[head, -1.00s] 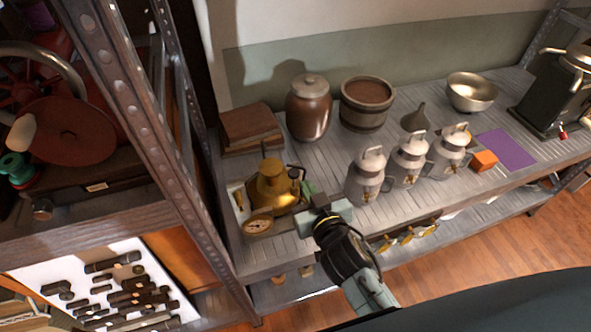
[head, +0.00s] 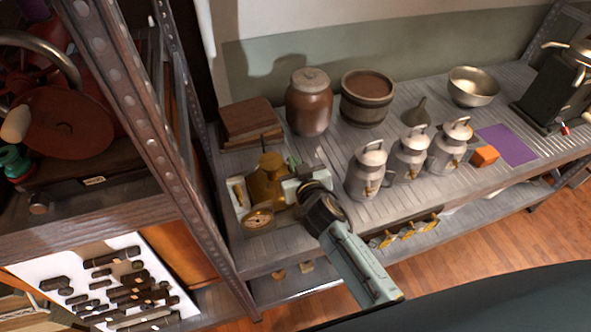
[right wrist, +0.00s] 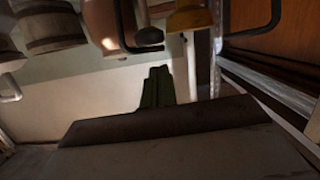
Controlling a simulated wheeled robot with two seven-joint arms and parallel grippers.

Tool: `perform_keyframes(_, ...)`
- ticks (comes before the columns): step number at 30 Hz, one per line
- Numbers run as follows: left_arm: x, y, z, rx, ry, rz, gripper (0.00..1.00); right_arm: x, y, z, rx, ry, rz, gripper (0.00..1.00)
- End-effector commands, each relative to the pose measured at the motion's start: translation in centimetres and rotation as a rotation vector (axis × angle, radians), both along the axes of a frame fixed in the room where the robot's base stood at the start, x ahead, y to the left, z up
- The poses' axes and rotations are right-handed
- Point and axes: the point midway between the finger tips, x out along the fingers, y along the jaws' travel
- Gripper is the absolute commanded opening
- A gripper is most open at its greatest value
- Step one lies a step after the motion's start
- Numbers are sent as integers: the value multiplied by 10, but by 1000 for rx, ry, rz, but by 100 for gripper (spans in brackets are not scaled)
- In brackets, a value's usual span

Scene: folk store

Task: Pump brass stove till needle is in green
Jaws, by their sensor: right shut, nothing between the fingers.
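The brass stove (head: 265,181) stands at the left end of the grey workbench, with its yellow tank upright. Its round pressure gauge (head: 258,219) faces up at the front; the needle is too small to read against any green zone. My right gripper (head: 294,188) is shut and empty, close against the stove's right side and covering part of it. I cannot tell whether it touches. A small green piece (head: 294,161) shows just behind the gripper. In the right wrist view, brass parts (right wrist: 188,18) and a black knob (right wrist: 149,37) show at the top. My left gripper is not in view.
Several grey milk cans (head: 368,172) stand right of my right arm. A brown crock (head: 310,108), a wooden bucket (head: 366,100) and stacked brown books (head: 250,122) stand behind. A metal shelf post (head: 150,120) rises left of the bench.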

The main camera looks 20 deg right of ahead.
Motion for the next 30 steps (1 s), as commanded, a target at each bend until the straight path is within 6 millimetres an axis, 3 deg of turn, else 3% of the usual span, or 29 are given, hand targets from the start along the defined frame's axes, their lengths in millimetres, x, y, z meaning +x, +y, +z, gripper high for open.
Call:
perform_keyframes(6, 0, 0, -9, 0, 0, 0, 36, 0, -1, -19, 2, -2, 0, 0)
perform_keyframes(20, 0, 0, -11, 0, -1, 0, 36, 0, -1, -23, 1, -3, 1, 0)
perform_keyframes(30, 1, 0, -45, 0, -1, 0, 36, 0, -1, -59, 3, -1, -1, 0)
